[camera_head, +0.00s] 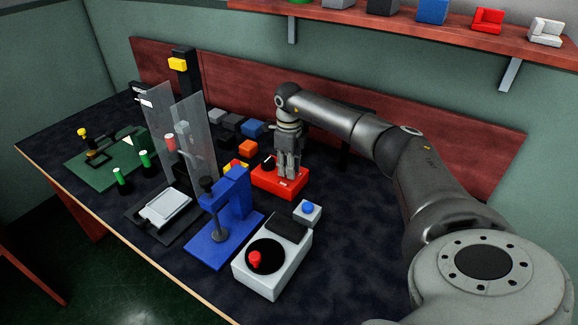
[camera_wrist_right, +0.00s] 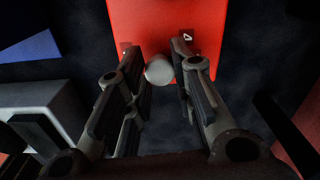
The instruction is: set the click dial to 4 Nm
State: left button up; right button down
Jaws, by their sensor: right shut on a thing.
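A red box (camera_head: 270,187) sits on the dark table mat, with a black round part (camera_head: 267,163) on its top beside my gripper. My right gripper (camera_head: 288,174) points down over this box, its fingers close to the top. In the right wrist view, the red box (camera_wrist_right: 165,18) lies below the fingers. A pale round knob (camera_wrist_right: 159,71) is between the two fingers, and the gripper is shut on it. A small dark label with a white mark (camera_wrist_right: 187,37) shows near the right finger, too small to read surely. The fingers hide part of the box top. My left gripper is not in view.
A blue press (camera_head: 232,212) and a grey box with a black disc and red knob (camera_head: 290,262) stand in front. A blue button box (camera_head: 308,211) is close by. Clear panels (camera_head: 195,138) and several blocks are to the left. Table at right is partly clear.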

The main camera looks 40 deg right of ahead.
jog(key=n, duration=0.3)
jog(key=shift+n, duration=2.2)
jog(key=c, duration=1.2)
grip_release()
jog(key=shift+r, duration=0.15)
notch_tip(320, 180, up, 12)
